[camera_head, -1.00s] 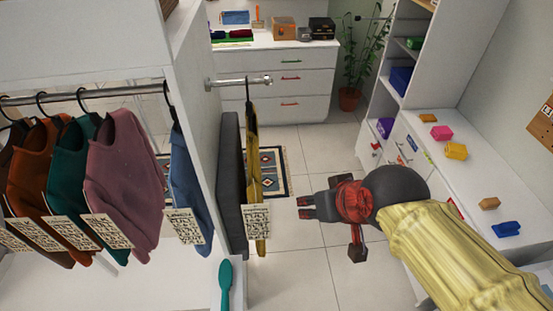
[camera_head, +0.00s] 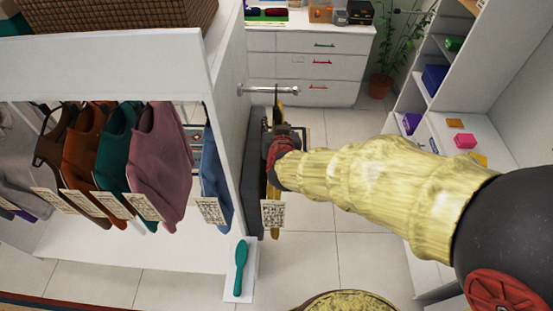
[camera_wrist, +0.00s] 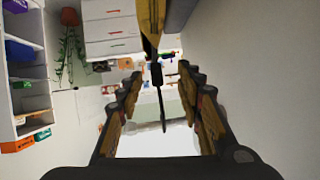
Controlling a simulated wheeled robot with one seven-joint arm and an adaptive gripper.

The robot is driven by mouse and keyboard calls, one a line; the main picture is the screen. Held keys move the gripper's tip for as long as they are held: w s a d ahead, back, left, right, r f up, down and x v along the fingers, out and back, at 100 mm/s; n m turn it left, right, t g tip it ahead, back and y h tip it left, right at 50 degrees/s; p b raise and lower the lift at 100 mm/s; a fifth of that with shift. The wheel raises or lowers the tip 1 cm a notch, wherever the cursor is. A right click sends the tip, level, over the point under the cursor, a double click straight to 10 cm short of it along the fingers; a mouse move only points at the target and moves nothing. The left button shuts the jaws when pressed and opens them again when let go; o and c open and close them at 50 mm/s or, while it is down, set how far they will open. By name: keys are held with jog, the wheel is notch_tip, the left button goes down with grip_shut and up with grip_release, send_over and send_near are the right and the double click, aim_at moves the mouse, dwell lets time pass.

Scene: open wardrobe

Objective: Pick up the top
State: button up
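The yellow top (camera_head: 274,215) hangs on a dark hanger from a short metal rail on the outer side of the wardrobe, with a white printed tag on it. My gripper (camera_head: 276,138) is at the upper part of the top, its fingers mostly hidden behind my wrist there. In the wrist view, which looks upside down, my gripper (camera_wrist: 160,105) is open. The hanger's dark neck and thin hook (camera_wrist: 160,95) show between the two fingers, with a gap on each side. Part of the yellow top (camera_wrist: 151,18) shows at the picture's upper edge.
The rail (camera_head: 270,90) sticks out from the wardrobe panel (camera_head: 231,80). A dark grey panel (camera_head: 252,165) stands left of the top. Several garments hang inside the wardrobe, including a blue one (camera_head: 214,185). A teal brush (camera_head: 241,266) lies below. Drawers (camera_head: 315,68) stand behind.

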aim_at(276, 117)
jog(key=shift+w+f+t+h+p, duration=0.4)
jog(key=shift+h+p, duration=0.3)
jog(key=shift+h, duration=0.2)
jog(key=shift+w+d+f, duration=0.1)
jog(key=shift+w+f, duration=0.1)
jog(key=x, duration=0.5)
jog(key=r+x, duration=0.1)
jog(key=x, duration=0.1)
jog(key=shift+w+f, duration=0.15)
jog(key=shift+w, duration=0.2)
jog(key=shift+c, duration=1.4)
grip_shut()
